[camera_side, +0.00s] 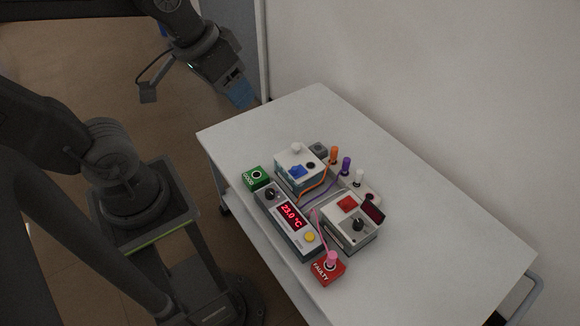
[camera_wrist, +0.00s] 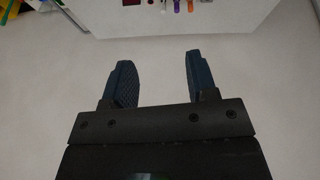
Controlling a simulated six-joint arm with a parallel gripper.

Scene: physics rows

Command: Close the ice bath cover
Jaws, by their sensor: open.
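A white box (camera_side: 290,180), probably the ice bath, stands at the far left of the device group on the white table in the side view. Its top carries a white knob (camera_side: 296,147), a blue patch (camera_side: 296,171) and a dark round spot (camera_side: 311,165). I cannot tell clearly how its cover sits. My gripper (camera_side: 240,93) hangs beyond the table's far left corner, well apart from the box. In the wrist view my gripper (camera_wrist: 158,68) has its two blue fingers spread, with nothing between them.
A temperature display box (camera_side: 290,216) reads 23.0 °C. Near it are a green block (camera_side: 256,177), a red FAULTY block (camera_side: 326,270) and a white unit with a dark knob (camera_side: 350,222). Orange (camera_side: 333,155) and purple (camera_side: 346,166) plugs trail cables. The table's far left (camera_side: 285,118) and right (camera_side: 440,240) are clear.

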